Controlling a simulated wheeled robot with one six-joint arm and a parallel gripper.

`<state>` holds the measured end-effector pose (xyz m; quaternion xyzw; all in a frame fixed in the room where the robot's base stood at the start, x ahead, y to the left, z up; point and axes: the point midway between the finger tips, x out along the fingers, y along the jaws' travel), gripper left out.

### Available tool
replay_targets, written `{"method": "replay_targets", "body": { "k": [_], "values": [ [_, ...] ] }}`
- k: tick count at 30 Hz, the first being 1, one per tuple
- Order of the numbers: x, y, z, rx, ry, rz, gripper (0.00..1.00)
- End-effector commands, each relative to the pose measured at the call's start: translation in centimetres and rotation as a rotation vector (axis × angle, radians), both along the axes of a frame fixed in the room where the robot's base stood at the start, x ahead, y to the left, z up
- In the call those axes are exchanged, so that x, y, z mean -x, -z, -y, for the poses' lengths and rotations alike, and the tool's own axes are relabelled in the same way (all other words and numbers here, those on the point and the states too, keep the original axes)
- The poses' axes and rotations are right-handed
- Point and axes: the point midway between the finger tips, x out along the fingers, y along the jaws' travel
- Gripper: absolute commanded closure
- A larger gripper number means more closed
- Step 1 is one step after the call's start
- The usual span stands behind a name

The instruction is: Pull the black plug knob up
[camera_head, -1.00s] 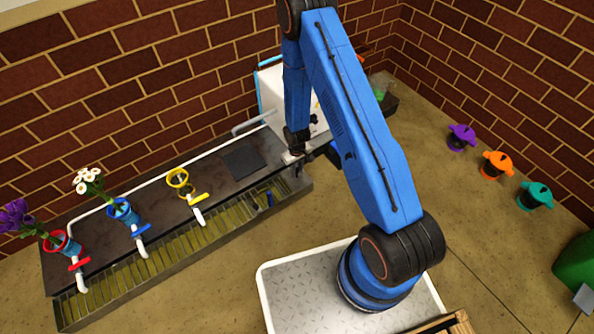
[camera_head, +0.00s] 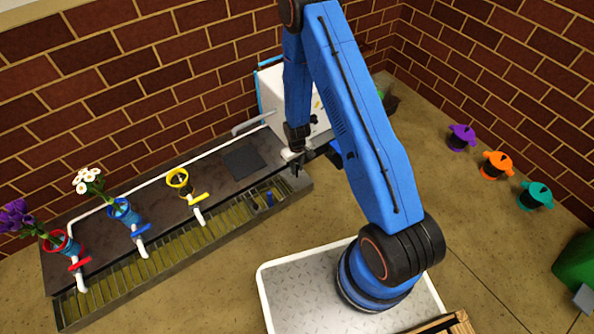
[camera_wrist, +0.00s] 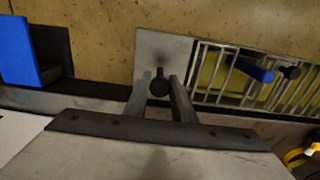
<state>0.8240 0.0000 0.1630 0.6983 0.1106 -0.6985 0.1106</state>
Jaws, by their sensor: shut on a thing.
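The black plug knob (camera_wrist: 159,84) shows in the wrist view between the two grey fingers of my gripper (camera_wrist: 160,76). It stands over a plain metal plate (camera_wrist: 150,50) beside the slatted grate. My gripper is shut on the knob. In the head view my gripper (camera_head: 297,169) is at the right end of the long trough, and the knob cannot be made out there. How far the knob is raised cannot be told.
The dark counter (camera_head: 140,190) holds red, blue and yellow rings with taps, two with flowers. A white box (camera_head: 290,100) stands behind my gripper. Purple, orange and teal pots stand on the right floor.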

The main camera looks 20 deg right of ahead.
Motion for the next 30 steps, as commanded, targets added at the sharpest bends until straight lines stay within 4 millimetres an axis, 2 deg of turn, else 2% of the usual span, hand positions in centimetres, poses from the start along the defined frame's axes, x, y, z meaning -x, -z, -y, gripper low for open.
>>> {"method": "replay_targets", "body": {
  "k": [3, 4, 6, 7, 17, 30],
  "values": [
    [-0.1, -0.3, 0.0, -0.001, 0.000, 0.002, 0.90],
    [-0.1, -0.4, 0.0, -0.001, 0.000, 0.002, 0.75],
    [-0.1, -0.3, 0.0, 0.000, 0.000, 0.001, 0.58],
    [-0.1, -0.3, 0.0, 0.000, 0.000, 0.001, 0.56],
    [-0.1, -0.7, 0.0, -0.001, 0.000, 0.002, 0.56],
    [-0.1, -5.9, 0.0, 0.000, 0.000, 0.003, 0.56]
  ]
}}
